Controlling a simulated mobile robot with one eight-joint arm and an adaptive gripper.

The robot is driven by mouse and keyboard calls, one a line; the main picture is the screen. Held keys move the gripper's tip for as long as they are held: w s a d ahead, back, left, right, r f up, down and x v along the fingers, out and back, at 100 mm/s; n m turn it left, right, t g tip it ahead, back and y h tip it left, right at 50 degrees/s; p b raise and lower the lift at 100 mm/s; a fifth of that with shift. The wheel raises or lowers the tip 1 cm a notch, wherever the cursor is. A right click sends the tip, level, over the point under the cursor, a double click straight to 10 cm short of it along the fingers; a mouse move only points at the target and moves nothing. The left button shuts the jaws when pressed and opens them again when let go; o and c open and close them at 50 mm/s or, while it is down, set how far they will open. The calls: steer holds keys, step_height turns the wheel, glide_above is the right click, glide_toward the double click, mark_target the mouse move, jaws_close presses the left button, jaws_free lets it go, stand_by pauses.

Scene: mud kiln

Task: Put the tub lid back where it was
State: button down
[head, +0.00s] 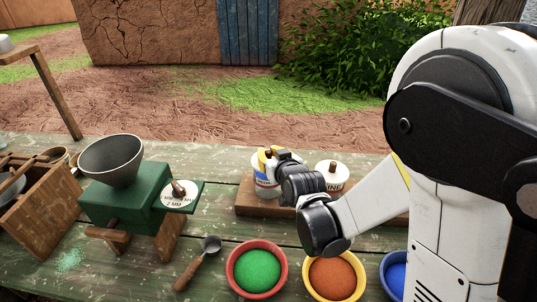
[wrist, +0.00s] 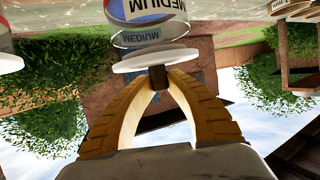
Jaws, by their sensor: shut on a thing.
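My gripper (wrist: 158,85) is shut on the brown knob (wrist: 160,77) of a round white tub lid (wrist: 152,58). In the wrist view, which is upside down, the lid lies level at the mouth of a tub (wrist: 148,38) labelled MEDIUM. I cannot tell whether lid and tub touch. The gripper and wrist hide most of the lid there.
A second lidded tub (head: 332,180) stands to the right on the board. Red (head: 236,284), yellow (head: 312,287) and blue (head: 391,265) bowls of powder sit in front. A spoon (head: 197,265), a green mill (head: 125,205) and a wooden crate (head: 35,215) occupy the left.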

steer(key=shift+f, duration=0.1)
steer(key=shift+f+b, duration=0.5)
steer(key=shift+b, duration=0.15)
steer(key=c, duration=1.4)
jaws_free()
steer(key=shift+r+p, duration=0.65)
steer(key=s+d+r+m+g+h+p, duration=0.1)
steer(key=s+d, duration=0.3)
steer(key=s, duration=0.5)
steer(key=s+d+r+g+h+p, duration=0.1)
steer(key=s+d+r+g, duration=0.2)
steer(key=s, duration=0.7)
steer(key=s+d+r+m+g+h+p, duration=0.1)
steer(key=s+d+r+g, duration=0.1)
steer(key=s+d, duration=0.4)
steer(key=s+r, duration=0.1)
steer(key=s, duration=0.2)
steer(key=shift+s+r+m+g, duration=0.3)
